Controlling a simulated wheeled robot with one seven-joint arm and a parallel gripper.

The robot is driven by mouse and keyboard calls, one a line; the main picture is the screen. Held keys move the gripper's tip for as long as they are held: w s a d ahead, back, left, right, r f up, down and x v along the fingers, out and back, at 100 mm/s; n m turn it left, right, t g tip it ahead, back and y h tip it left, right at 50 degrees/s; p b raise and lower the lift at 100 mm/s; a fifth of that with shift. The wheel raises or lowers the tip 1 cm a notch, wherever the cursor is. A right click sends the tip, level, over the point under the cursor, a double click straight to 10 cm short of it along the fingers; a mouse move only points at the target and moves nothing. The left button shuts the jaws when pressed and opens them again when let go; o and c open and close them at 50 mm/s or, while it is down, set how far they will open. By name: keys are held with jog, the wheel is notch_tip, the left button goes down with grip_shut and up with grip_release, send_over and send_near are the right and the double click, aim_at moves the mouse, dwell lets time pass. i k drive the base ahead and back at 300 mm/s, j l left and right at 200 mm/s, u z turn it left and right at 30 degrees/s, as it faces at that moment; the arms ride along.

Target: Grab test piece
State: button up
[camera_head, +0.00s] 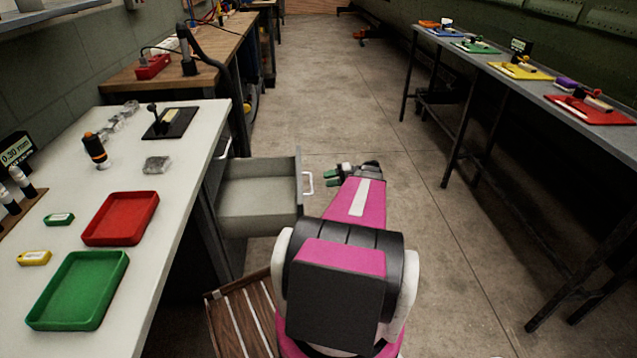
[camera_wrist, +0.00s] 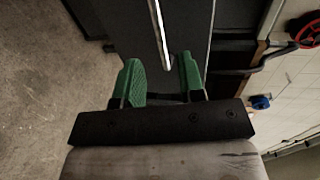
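No piece is clearly marked as the test piece. A small grey metallic block (camera_head: 157,165) lies on the white worktop, and more clear or grey pieces (camera_head: 122,117) lie behind it near a black plate. My gripper (camera_head: 336,174) is low over the aisle, just right of the open drawer's handle (camera_head: 308,182), away from the worktop. In the wrist view its green fingers (camera_wrist: 160,60) stand apart with nothing held. A thin bright metal edge (camera_wrist: 160,32) shows beyond and between the fingertips; I cannot tell whether it is the drawer.
The grey drawer (camera_head: 257,208) stands open and looks empty. The white worktop (camera_head: 165,221) holds a red tray (camera_head: 120,219), a green tray (camera_head: 78,290) and an orange-black tool (camera_head: 95,150). A wooden slatted piece (camera_head: 240,318) is below. The aisle floor (camera_head: 330,75) ahead is clear.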

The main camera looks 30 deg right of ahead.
aim_at(170, 117)
jog(key=k+l, duration=0.1)
jog(key=l, duration=0.25)
jog(key=k+l, duration=0.1)
jog(key=l, duration=0.25)
jog(key=k+l, duration=0.1)
jog(key=l, duration=0.2)
jog(key=k+l, duration=0.1)
jog(key=l, duration=0.25)
